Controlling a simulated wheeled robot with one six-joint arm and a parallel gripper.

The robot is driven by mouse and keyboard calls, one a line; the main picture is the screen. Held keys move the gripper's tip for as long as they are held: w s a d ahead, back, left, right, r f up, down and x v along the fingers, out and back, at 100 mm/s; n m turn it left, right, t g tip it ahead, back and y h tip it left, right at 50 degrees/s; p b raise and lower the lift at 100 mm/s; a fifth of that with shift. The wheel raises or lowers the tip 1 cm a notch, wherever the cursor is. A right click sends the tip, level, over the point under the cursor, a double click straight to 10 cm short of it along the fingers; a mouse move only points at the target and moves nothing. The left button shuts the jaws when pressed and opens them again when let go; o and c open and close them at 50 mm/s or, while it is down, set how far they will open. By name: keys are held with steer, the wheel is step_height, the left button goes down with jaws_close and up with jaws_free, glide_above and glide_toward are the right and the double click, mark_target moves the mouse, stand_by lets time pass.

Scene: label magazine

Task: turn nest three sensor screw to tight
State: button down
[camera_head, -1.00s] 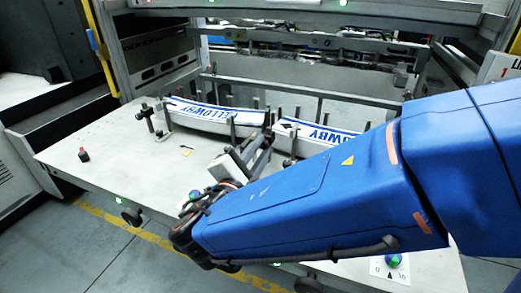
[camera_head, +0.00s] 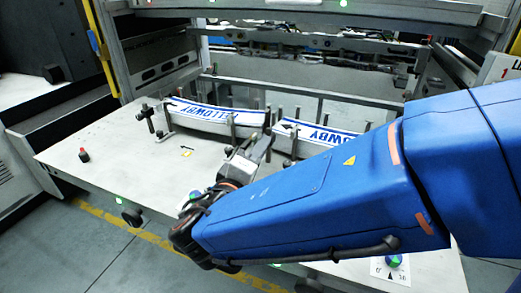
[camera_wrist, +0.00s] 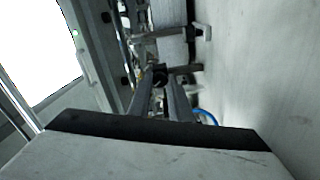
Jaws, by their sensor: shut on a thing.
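My gripper (camera_head: 266,146) reaches to the front of the gap between two label stacks. In the wrist view its two long fingers (camera_wrist: 161,92) are closed in on a small dark round screw head (camera_wrist: 160,76), which sits between the fingertips. In the head view the gripper and arm hide this screw, and I cannot read its turn or a nest number. The left label stack (camera_head: 215,117) and the right label stack (camera_head: 322,138) have white tops with blue lettering and stand between upright posts.
A blue-green knob (camera_head: 393,261) with a scale sits at the lower right. Another (camera_head: 195,195) shows beside my wrist. Posts crowd the stacks; the left table is mostly clear.

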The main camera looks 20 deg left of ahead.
steer(key=shift+m, duration=2.2)
steer(key=c, duration=1.9)
jaws_free()
steer(key=s, duration=0.5)
steer(key=s+a, duration=0.1)
steer(key=s, duration=1.1)
steer(key=shift+s+a, duration=0.15)
